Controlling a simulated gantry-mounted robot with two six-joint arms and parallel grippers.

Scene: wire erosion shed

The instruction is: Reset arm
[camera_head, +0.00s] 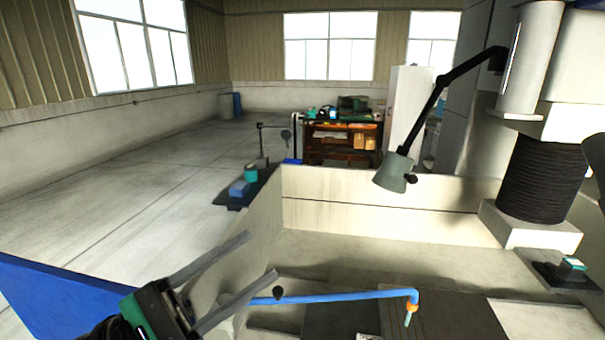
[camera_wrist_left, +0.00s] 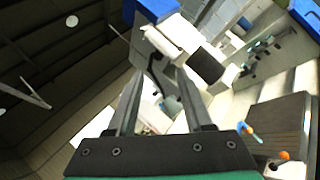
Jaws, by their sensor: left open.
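My left gripper (camera_head: 262,262) comes in at the lower left of the head view, with its two long grey fingers spread apart and nothing between them. It is raised near the wall of the machine's basin, left of the blue pipe. In the left wrist view the left gripper (camera_wrist_left: 157,82) shows its two fingers apart, with open space between them. My right gripper is in neither view.
A blue pipe (camera_head: 340,297) with an orange elbow crosses the basin. A lamp (camera_head: 393,172) on a black jointed arm hangs above it. A blue block (camera_head: 238,188) sits on a dark ledge. A brown workbench (camera_head: 342,140) stands behind. The floor (camera_head: 110,190) at left is clear.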

